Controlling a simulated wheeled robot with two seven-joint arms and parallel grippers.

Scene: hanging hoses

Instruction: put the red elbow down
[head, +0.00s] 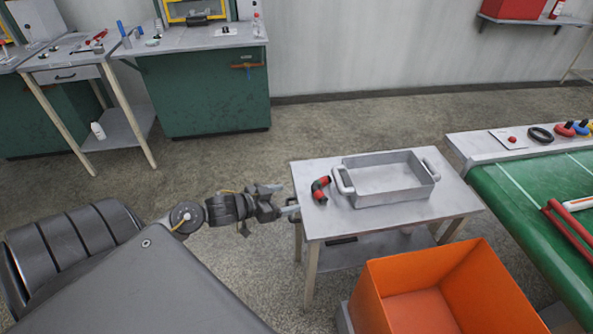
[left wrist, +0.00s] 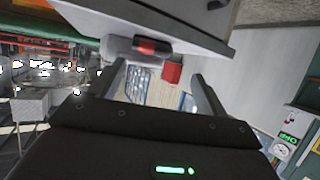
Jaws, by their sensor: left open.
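My left gripper (head: 283,198) is open and empty at the table's left edge, a short gap to the left of the elbow. My right gripper is not in view.
The empty grey metal tray (head: 385,190) with handles takes up most of the table top. An orange bin (head: 440,290) stands in front of the table. A green conveyor (head: 535,195) with red pipes is at the right. Green workbenches (head: 205,90) stand at the back left.

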